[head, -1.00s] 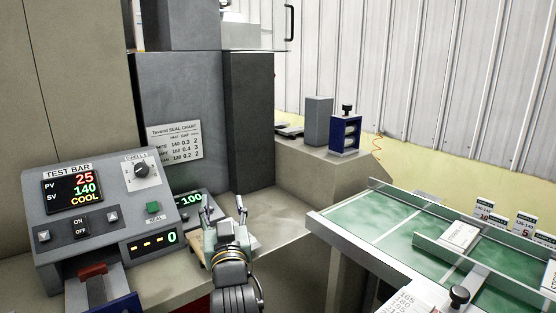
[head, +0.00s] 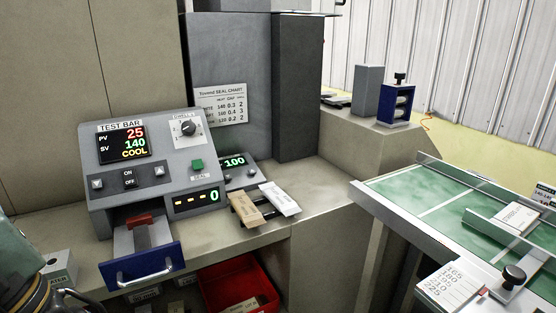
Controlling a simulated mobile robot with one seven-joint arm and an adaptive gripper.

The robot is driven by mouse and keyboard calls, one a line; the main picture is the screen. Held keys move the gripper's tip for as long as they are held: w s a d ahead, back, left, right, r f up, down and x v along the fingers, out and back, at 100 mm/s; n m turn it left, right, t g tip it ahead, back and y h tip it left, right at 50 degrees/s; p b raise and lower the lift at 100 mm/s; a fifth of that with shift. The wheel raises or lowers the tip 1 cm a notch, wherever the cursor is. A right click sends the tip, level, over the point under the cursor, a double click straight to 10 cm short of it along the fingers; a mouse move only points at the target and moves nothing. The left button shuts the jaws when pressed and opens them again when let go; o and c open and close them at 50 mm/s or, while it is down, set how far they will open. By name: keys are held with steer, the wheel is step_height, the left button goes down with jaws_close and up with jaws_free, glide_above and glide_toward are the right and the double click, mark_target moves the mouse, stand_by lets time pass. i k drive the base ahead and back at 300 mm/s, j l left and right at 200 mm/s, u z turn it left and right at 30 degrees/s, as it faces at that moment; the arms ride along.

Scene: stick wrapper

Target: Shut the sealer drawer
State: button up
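The sealer drawer (head: 150,266) sticks out from the front of the grey TEST BAR sealer (head: 140,170), so it stands open. It has a blue front with a silver bar handle (head: 146,274). A dark red block (head: 139,219) shows above its grey tray, by the slot. The sealer display reads PV 25, SV 140, COOL. Part of my gripper or wrist (head: 18,272) shows at the lower left edge, left of the drawer and apart from it. Its fingertips are outside the picture, so their opening is hidden.
A small grey box (head: 60,269) stands on the counter between my arm and the drawer. A tan strip and a white packet (head: 279,199) lie right of the sealer. A red bin (head: 240,287) is below. A green-topped table (head: 420,200) is at right.

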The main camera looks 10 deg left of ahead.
mark_target(142, 243)
steer(key=k+l+u, duration=0.35)
steer(key=l, duration=0.15)
steer(key=k+l+u, duration=0.35)
steer(key=i+l, duration=0.1)
